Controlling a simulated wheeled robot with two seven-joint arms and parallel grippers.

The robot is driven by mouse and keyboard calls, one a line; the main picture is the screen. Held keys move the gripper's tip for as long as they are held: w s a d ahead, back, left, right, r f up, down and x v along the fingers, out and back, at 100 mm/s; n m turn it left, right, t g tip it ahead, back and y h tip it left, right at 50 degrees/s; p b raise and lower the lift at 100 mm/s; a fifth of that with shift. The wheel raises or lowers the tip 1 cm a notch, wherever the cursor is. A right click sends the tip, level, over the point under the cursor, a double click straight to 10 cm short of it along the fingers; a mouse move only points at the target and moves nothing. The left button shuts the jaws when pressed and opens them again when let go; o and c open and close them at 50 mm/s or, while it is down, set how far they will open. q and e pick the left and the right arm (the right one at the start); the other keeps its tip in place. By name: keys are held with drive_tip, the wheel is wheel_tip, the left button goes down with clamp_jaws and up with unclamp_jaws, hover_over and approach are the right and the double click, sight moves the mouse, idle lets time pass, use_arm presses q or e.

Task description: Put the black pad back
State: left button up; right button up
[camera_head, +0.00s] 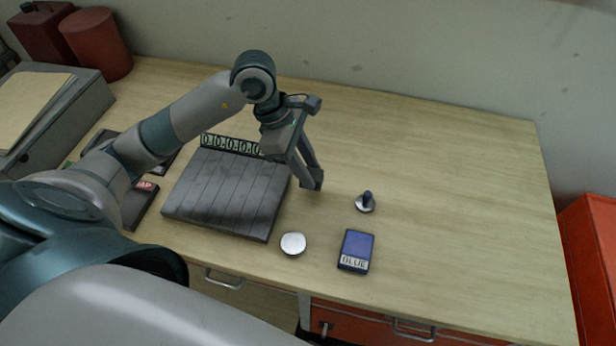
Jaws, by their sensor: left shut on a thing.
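My left gripper (312,180) is above the table, just right of the grey slatted board's upper right corner. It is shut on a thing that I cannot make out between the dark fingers. I cannot tell for certain which thing is the black pad. Dark flat pieces lie at the left, partly hidden behind my left arm; one (138,208) bears a red label. A blue pad (356,250) marked BLUE lies near the front edge. My right gripper is not in view.
The grey slatted board (225,190) has a row of ring-like marks at its back. A round silver disc (293,243) and a small dark-knobbed piece (366,203) stand right of it. A red canister (96,45) stands back left. The table's right side is clear.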

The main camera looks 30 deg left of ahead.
use_arm(q)
drive_tip(key=shift+s+f+p, duration=0.1)
drive_tip(key=shift+f+p, duration=0.9)
drive_tip(key=shift+f, duration=0.9)
drive_tip(key=shift+f, duration=0.25)
drive_tip(key=o, duration=1.1)
drive_tip(key=shift+r, duration=0.1)
drive_tip(key=shift+r, duration=0.2)
